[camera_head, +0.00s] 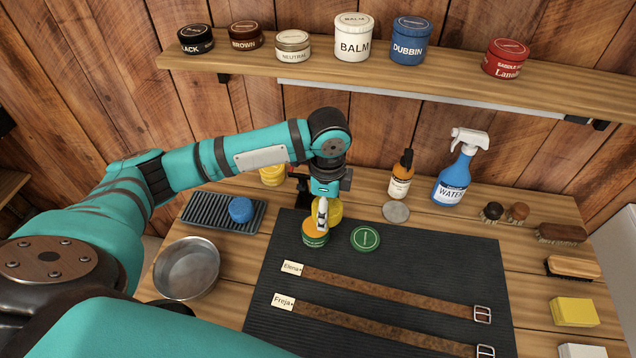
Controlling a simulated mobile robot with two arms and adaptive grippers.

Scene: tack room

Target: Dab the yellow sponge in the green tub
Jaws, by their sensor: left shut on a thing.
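My left gripper (322,226) points down over the black mat and is shut on the round yellow sponge (336,209). The green tub (316,241) stands open on the mat, with orange-yellow contents, directly under the fingertips. The sponge overlaps the tub's far right side in the picture. The fingers partly hide both, so I cannot tell whether the sponge touches the contents. The tub's green lid (365,238) lies flat on the mat just to the right. My right gripper is not in view.
Two brown straps (390,290) lie on the black mat (430,255). A metal bowl (187,268) and a ribbed tray (212,222) with a blue sponge (240,209) are left. A dropper bottle (400,180), spray bottle (455,180), brushes (572,267) and yellow block (575,312) stand right.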

